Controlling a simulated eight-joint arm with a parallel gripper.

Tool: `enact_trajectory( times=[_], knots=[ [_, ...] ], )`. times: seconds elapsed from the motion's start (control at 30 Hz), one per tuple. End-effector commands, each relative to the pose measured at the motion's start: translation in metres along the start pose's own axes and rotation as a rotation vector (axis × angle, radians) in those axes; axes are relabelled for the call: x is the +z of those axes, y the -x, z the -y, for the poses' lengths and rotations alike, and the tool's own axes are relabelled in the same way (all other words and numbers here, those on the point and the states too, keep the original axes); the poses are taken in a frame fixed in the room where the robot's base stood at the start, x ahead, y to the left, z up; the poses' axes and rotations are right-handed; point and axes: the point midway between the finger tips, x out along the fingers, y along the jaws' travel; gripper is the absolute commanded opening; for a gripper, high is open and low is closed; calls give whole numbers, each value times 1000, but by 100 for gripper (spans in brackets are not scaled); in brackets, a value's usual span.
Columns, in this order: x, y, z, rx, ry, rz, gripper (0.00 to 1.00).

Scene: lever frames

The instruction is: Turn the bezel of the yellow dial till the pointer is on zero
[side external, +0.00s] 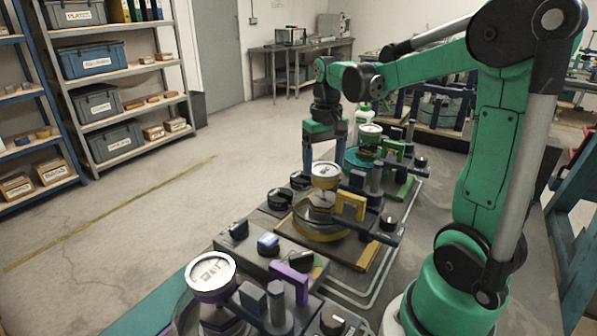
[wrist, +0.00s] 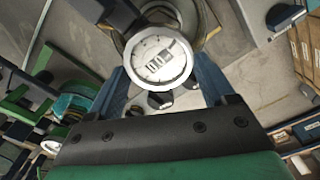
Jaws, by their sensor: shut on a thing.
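The yellow dial (side external: 325,172) has a round white face with a pale rim and sits on the middle stand, above a round yellow base (side external: 318,224) and beside a yellow bracket (side external: 350,205). Its face also shows in the wrist view (wrist: 158,58), with dark marks near its middle. The pointer and the zero are too small to tell apart. My gripper (side external: 322,162) points down over the dial. Its blue fingers stand on either side of the bezel, shut on it. In the wrist view the fingers partly pass behind the rim.
A purple-bracket dial (side external: 211,272) stands in front and a green-bracket dial (side external: 370,130) behind, both close by. Black knobs (side external: 280,198) lie around the middle stand. Open floor (side external: 120,225) is at the left, with shelves beyond.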

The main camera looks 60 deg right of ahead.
Motion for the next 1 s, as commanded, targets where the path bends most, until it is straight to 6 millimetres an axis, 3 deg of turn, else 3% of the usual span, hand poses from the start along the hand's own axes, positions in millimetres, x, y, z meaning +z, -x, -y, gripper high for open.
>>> enact_trajectory(
  times=[0.27,0.3,0.37,0.67,1.0],
  knots=[
    [0,0,0,-1,-17,2,23],
    [0,0,0,-1,-17,3,85],
    [0,0,0,-1,-16,2,100],
    [0,3,0,-1,-16,2,100],
    [0,44,0,-1,-16,2,100]
  ],
)
